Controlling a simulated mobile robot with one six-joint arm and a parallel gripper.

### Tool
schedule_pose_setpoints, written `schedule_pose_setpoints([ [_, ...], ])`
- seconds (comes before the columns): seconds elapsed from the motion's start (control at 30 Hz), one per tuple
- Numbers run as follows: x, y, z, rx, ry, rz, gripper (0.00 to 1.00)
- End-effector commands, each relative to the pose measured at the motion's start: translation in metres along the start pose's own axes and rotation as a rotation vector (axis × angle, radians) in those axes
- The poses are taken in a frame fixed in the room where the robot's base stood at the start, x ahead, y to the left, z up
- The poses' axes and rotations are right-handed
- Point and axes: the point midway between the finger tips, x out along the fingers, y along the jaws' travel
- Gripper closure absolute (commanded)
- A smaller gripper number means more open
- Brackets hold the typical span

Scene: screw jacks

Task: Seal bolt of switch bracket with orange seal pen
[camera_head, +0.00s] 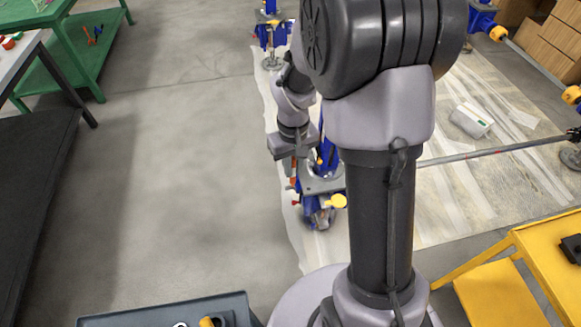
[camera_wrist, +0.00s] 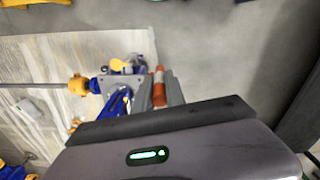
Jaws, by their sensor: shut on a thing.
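My gripper (camera_wrist: 159,84) is shut on the orange seal pen (camera_wrist: 159,92), which stands between its two grey fingers in the wrist view. In the head view my gripper (camera_head: 293,168) is beside a blue screw jack (camera_head: 314,207), at its upper left. This jack shows in the wrist view as a grey plate (camera_wrist: 108,83) and blue parts (camera_wrist: 118,104) just left of the fingers. The pen's tip and its gap to the jack cannot be made out. The switch bracket and its bolt cannot be told apart; my arm hides part of the jack.
A second blue jack (camera_head: 271,33) stands farther back. A long metal rod (camera_head: 490,150) runs right from the near jack. A white box (camera_head: 471,120) lies on the sheeted floor. A yellow table (camera_head: 545,262) is at lower right, a green table (camera_head: 75,55) at upper left. Floor at left is clear.

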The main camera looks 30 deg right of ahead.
Motion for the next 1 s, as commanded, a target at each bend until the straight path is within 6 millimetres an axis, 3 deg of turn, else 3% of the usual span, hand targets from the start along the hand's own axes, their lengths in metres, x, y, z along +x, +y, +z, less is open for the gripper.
schedule_pose_setpoints([
  [0.3, -0.051, 0.032, -0.021, 0.032, 0.077, 0.032, 1.00],
  [0.53, -0.109, 0.066, -0.042, 0.067, 0.178, 0.076, 1.00],
  [1.0, -0.304, 0.156, -0.082, 0.132, 0.578, 0.271, 1.00],
])
